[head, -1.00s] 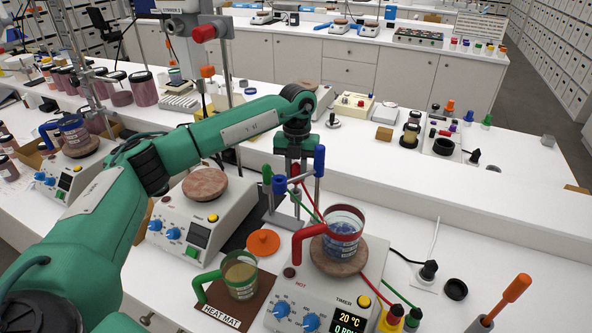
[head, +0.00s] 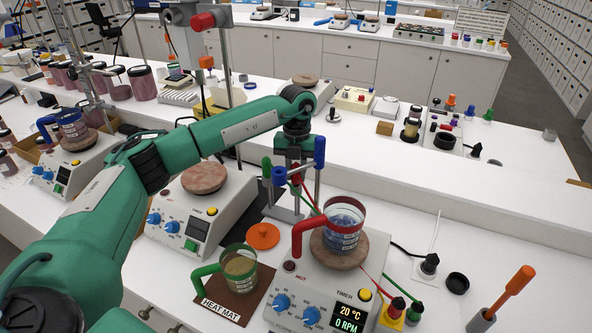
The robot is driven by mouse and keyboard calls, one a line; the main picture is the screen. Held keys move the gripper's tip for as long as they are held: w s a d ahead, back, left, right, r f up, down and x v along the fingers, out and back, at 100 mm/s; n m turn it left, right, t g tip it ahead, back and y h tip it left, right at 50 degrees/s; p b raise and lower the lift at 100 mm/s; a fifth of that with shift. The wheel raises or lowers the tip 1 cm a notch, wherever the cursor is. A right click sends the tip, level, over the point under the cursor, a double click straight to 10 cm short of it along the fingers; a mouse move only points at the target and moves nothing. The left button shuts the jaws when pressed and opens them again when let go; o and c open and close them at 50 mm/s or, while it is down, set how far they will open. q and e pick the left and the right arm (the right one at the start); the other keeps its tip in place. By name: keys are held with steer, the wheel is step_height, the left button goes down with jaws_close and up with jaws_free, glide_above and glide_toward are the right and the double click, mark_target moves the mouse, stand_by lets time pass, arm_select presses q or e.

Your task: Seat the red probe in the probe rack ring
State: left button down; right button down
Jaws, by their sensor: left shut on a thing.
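My left gripper (head: 296,166) points down over the probe rack (head: 288,214), a grey stand behind the left side of the front hotplate. It is shut on the red probe (head: 296,181), of which only a small red part shows below the jaws. A red lead runs from there towards the beaker. A green-topped probe (head: 267,168) and blue-topped parts (head: 320,150) stand around the gripper. The rack ring under the red probe is hidden by the gripper and these parts, so I cannot tell whether the probe is inside it. My right gripper is not in view.
A red-handled beaker (head: 343,226) stands on the front hotplate (head: 325,285), close right of the rack. A green-handled beaker (head: 240,268) sits on the heat mat (head: 228,302). An orange lid (head: 263,236) lies before the rack. Another hotplate (head: 200,215) stands left.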

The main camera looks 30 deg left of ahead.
arm_select(q)
steer(key=shift+f, duration=0.4)
steer(key=c, duration=1.1)
jaws_free()
steer(key=shift+c, duration=0.2)
steer(key=shift+w+r+b, duration=0.1)
steer(key=shift+r+b, duration=0.3)
steer(key=shift+r, duration=0.1)
step_height(320, 180, up, 13)
steer(key=w+b, duration=0.1)
steer(key=b, duration=0.2)
steer(key=shift+w+a, duration=0.15)
steer(key=shift+a, duration=0.05)
steer(key=shift+f, duration=0.15)
